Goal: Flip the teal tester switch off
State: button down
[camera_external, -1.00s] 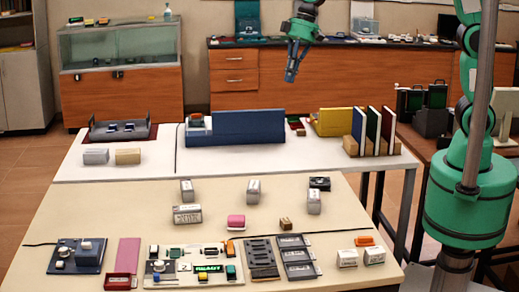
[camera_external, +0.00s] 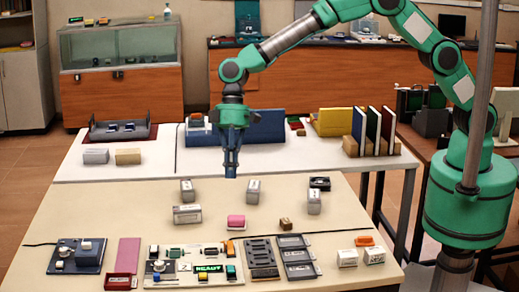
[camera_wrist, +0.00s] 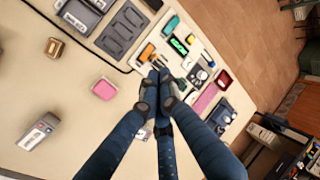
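The tester board (camera_external: 205,281) is a pale panel at the front of the near table, with a green READY display (camera_external: 208,269). A small teal block (camera_external: 231,272), which looks like the teal switch, sits at the board's right end; its on or off position is too small to tell. In the wrist view the teal block (camera_wrist: 171,26) is at the top, beyond my fingertips. My gripper (camera_external: 231,174) points down above the back of the near table, apart from the board. Its fingertips (camera_wrist: 159,76) meet with nothing seen between them, and hide part of the board.
The table's middle left is clear.

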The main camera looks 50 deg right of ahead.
aim_at(230, 270)
jog(key=s+a+f+g, duration=0.1)
jog(key=s+a+f, duration=0.4)
jog(key=a+f, duration=0.3)
jog(key=shift+a+n, duration=0.15)
jog(key=shift+n, duration=0.25)
jog(key=shift+f, duration=0.2)
jog(key=b+x, duration=0.2)
jog(key=x, duration=1.1)
jog(key=shift+s+a+f, duration=0.1)
jog(key=shift+s+f, duration=0.15)
jog(key=shift+f, duration=0.1)
